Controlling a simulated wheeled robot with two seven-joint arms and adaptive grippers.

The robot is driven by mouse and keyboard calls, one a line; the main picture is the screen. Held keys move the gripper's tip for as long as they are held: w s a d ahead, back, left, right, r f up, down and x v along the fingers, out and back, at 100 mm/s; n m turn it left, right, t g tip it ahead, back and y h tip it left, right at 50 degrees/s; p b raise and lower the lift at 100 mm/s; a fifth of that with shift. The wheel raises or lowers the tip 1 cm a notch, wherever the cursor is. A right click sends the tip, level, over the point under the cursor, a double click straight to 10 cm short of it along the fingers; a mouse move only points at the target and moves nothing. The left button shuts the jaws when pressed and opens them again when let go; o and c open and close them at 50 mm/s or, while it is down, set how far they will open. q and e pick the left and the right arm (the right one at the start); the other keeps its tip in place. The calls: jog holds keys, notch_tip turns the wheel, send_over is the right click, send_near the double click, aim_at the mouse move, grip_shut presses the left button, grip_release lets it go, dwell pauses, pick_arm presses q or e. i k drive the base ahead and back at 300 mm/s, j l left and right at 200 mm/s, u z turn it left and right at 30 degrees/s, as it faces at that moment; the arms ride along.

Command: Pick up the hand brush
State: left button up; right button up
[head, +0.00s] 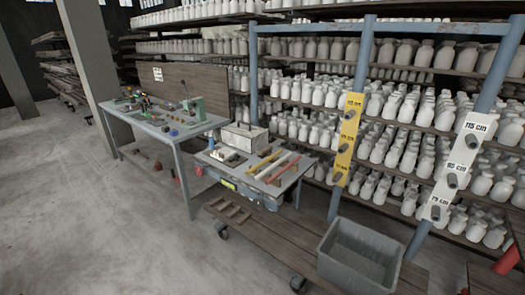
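I cannot make out a hand brush for certain in the head view. Several small long tools, among them a yellow one (268,164) and a red one (286,168), lie on the low metal cart (231,173) near the middle. They are too small to tell whether one is a brush. A small white and dark item (223,154) lies at the cart's left side. Neither of my grippers is in view.
A workbench (207,124) with tools stands left of the cart. A grey bin (345,268) sits on a low wooden platform (275,240) at front right. A yellow board (348,128) and a white board (460,160) hang on blue posts before bottle-filled shelves. The left floor (80,220) is clear.

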aim_at(262, 152)
jog(key=i+j+z, duration=0.1)
jog(key=j, duration=0.3)
jog(key=i+j, duration=0.25)
jog(key=j, duration=0.15)
jog(key=i+j+z, duration=0.15)
jog(key=j, duration=0.25)
jog(key=i+j, duration=0.15)
jog(key=j, duration=0.25)
jog(key=i+j+z, duration=0.15)
jog(key=j, duration=0.25)
jog(key=i+j, duration=0.1)
jog(key=j, duration=0.35)
jog(key=z, duration=0.05)
